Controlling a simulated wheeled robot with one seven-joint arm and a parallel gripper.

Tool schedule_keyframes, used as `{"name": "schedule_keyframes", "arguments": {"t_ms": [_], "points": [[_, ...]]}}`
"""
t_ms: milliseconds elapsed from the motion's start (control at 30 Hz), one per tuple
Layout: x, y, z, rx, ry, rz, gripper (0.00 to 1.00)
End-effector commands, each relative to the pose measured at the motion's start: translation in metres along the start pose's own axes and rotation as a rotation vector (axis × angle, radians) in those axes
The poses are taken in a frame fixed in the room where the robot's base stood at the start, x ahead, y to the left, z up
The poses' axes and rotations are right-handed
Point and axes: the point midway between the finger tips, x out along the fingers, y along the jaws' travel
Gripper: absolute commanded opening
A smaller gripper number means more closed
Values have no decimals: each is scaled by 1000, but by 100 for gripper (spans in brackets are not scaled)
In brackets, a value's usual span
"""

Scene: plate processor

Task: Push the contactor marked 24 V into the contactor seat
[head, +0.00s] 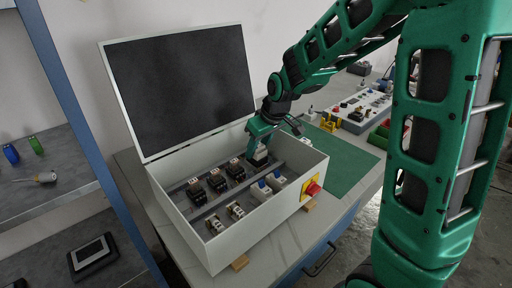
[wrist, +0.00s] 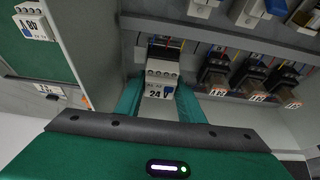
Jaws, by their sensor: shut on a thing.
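The contactor marked 24 V (wrist: 160,72) is a light grey block with a blue patch and a white label. My gripper (wrist: 160,108) is shut on it, with one green finger at each side. In the head view my gripper (head: 262,140) reaches down into the open grey cabinet, with the contactor (head: 260,158) below it near the back right. In the wrist view a dark part with coloured wires (wrist: 165,43) lies directly beyond the contactor; this looks like the contactor seat. The contactor hides much of it, and I cannot tell whether they touch.
A row of dark relays (head: 216,181) stands beside the contactor along the rail. Blue-and-white parts (head: 262,191) sit at the cabinet's front, near the red switch (head: 313,189). The raised lid (head: 185,88) stands behind. A contactor marked 48 V (wrist: 35,22) is on the green mat (head: 335,160).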

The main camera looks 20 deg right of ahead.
Motion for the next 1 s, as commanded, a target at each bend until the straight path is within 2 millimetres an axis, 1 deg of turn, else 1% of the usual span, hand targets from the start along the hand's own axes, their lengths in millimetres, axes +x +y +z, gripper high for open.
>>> {"name": "schedule_keyframes", "arguments": {"t_ms": [600,800,833,867,900,933,1000], "points": [[10,0,4,0,-1,0,4],[10,0,4,0,0,0,4],[10,0,4,0,0,0,37],[10,0,4,0,0,0,44],[10,0,4,0,0,0,54],[10,0,4,0,0,0,57],[10,0,4,0,0,0,57]]}}
